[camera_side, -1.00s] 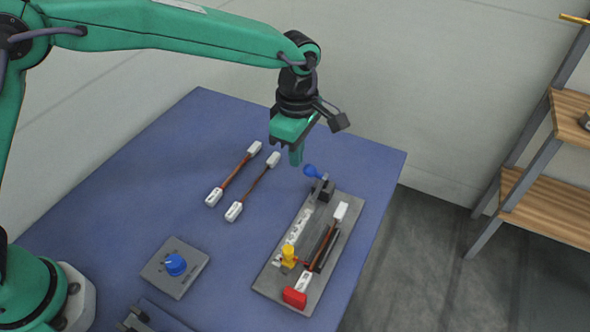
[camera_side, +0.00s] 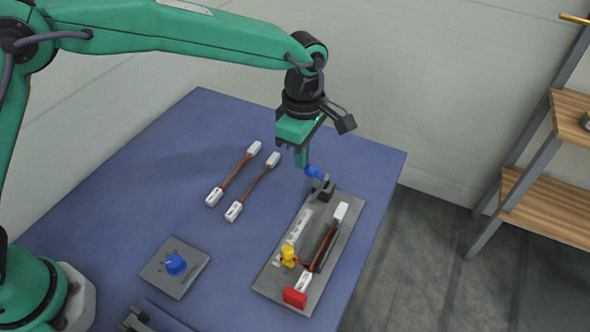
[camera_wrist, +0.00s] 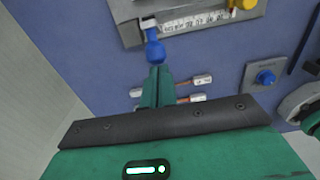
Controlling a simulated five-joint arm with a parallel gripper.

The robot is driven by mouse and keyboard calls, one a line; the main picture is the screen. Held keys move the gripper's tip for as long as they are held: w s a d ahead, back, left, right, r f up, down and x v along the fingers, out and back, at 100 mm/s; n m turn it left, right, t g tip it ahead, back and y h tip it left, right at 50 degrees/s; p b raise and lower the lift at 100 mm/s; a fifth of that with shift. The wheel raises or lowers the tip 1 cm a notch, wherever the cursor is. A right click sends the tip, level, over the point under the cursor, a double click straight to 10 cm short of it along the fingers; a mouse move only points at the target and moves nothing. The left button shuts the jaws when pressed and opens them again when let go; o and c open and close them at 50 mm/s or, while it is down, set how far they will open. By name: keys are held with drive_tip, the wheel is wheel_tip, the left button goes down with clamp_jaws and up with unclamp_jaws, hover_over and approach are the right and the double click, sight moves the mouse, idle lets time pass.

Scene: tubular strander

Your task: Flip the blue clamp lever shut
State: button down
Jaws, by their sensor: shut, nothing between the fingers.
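The blue clamp lever (camera_side: 313,172) sticks out from a dark clamp block (camera_side: 324,189) at the far end of a grey fixture plate (camera_side: 345,232). It leans away from the plate, up and to the left in the side view. My gripper (camera_side: 301,163) is shut and empty, its fingertips right beside the lever's blue knob. In the wrist view the shut fingers (camera_wrist: 157,72) point at the blue lever (camera_wrist: 154,48) and seem to touch its end. Whether they truly touch is hard to tell.
The plate carries a wire piece with white ends (camera_side: 340,211), a yellow knob (camera_side: 288,256) and a red block (camera_side: 295,298). Two loose wire pieces (camera_side: 236,173) (camera_side: 254,187) lie left of the plate. A blue dial box (camera_side: 175,267) sits nearer my base.

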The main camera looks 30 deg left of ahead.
drive_tip(key=shift+d, duration=0.15)
drive_tip(key=shift+d+r, duration=0.15)
drive_tip(key=shift+d, duration=0.75)
drive_tip(key=d+f, duration=0.4)
drive_tip(key=d, duration=0.6)
drive_tip(key=shift+d+f, duration=0.15)
drive_tip(key=shift+f, duration=0.1)
drive_tip(key=shift+r, duration=0.1)
wheel_tip(320, 180, up, 8)
idle(0.5)
